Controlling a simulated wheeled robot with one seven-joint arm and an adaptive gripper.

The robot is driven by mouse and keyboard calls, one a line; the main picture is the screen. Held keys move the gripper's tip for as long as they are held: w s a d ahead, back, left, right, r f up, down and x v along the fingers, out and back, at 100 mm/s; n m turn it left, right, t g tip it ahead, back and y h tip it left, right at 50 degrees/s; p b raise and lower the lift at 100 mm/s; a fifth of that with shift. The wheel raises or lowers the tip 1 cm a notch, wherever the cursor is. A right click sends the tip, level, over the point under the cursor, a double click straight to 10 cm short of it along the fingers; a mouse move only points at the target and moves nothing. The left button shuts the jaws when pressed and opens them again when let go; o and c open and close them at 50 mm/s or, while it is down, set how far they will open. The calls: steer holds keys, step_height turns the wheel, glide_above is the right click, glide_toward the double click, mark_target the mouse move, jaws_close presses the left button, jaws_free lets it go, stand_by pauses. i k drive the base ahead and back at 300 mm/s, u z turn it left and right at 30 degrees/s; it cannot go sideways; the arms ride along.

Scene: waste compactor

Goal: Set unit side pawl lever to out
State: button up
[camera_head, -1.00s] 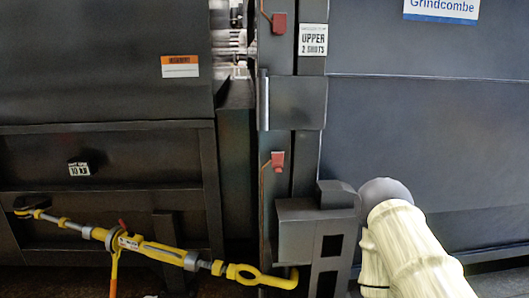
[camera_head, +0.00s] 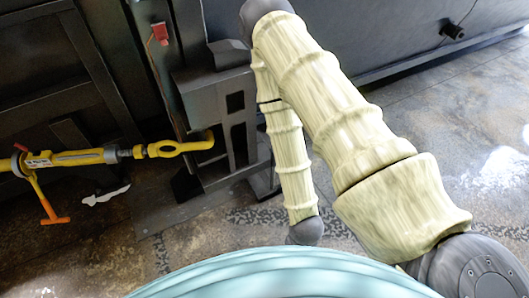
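A yellow ratchet turnbuckle (camera_head: 75,158) runs in from the left edge of the picture. Its right end is a yellow hook (camera_head: 185,147), which meets the dark metal bracket. An orange handle (camera_head: 45,200) hangs down from its body. A small orange-red piece (camera_head: 20,147) shows at the ratchet by the left edge; I cannot tell whether it is a pawl lever or how it is set. The turnbuckle's left part is out of the picture. My cream-sleeved arm crosses the middle and right of the view. My gripper is not in view.
The dark bracket (camera_head: 240,133) with square openings stands close left of my arm. A red tag (camera_head: 159,34) hangs on the post above. The dark container wall (camera_head: 400,40) is behind my arm. Open stone floor (camera_head: 450,130) lies to the right; a white scrap (camera_head: 105,194) lies below the turnbuckle.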

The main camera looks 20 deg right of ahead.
mark_target(37, 153)
steer(key=k, duration=0.65)
steer(key=u, duration=0.65)
steer(key=i, duration=0.5)
steer(key=u, duration=0.75)
steer(key=i, duration=1.4)
steer(key=z, duration=0.75)
